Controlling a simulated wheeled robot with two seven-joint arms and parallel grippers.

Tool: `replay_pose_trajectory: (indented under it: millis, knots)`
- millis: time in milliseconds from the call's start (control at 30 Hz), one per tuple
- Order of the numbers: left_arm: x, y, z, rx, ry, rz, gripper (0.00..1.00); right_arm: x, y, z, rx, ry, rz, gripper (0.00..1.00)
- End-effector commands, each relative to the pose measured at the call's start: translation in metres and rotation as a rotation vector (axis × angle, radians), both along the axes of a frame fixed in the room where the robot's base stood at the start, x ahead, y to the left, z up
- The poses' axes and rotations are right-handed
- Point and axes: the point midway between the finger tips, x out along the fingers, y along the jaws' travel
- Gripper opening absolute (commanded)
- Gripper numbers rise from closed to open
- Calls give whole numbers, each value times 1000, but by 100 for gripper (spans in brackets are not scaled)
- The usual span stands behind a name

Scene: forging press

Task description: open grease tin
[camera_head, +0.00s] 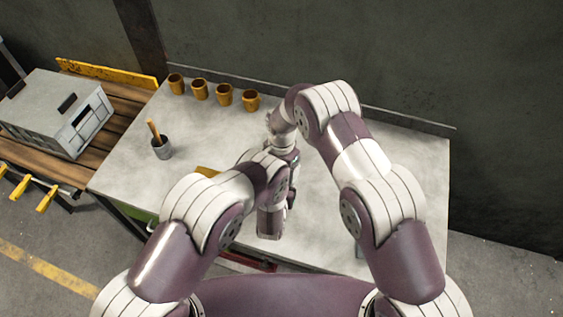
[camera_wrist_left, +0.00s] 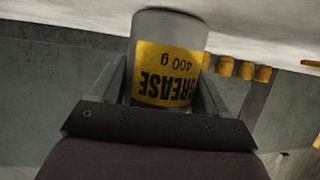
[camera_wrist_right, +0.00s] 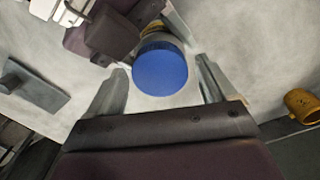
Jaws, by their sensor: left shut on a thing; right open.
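The grease tin (camera_wrist_left: 168,75) is a grey cylinder with a yellow label reading GREASE 400 g. It appears inverted in the left wrist view. My left gripper (camera_wrist_left: 160,78) is shut on its sides. In the right wrist view the tin's round blue lid (camera_wrist_right: 160,68) is on top. My right gripper (camera_wrist_right: 163,85) is open, with its fingers on either side of the lid and visible gaps between. My left gripper (camera_wrist_right: 105,30) also shows there, beside the tin. In the head view my arms hide the tin and both gripper tips.
Several yellow cups (camera_head: 224,94) stand along the back of the grey table (camera_head: 315,215). A small pot (camera_head: 161,149) with a wooden handle stands at left. A grey toolbox (camera_head: 55,110) sits on a wooden bench further left. The table's right part looks clear.

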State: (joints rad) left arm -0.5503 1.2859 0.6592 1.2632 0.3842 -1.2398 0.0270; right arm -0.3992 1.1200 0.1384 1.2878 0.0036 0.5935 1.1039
Motion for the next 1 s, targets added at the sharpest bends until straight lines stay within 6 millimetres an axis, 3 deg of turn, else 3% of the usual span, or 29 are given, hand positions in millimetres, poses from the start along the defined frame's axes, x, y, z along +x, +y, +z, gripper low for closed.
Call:
replay_pose_trajectory:
  millis: [100, 300, 467, 700, 800, 1000]
  knots:
    - [0, 0, 1, 0, -2, 0, 0, 0, 0, 0, 0, 0, 0, 84]
    - [0, 0, 1, -1, -2, -1, 0, 0, 0, 0, 0, 0, 1, 27]
    - [0, 0, 1, -1, -2, -1, 0, 0, 0, 0, 0, 1, 111, 27]
    - [0, 0, 1, 0, -2, 0, 0, 0, -1, 1, 0, -1, 844, 27]
    - [0, 0, 1, 0, -2, 0, 0, 0, -1, 1, -1, 0, 1064, 27]
    - [0, 0, 1, -1, -2, 0, 0, 0, -1, 1, -1, -2, 1190, 27]
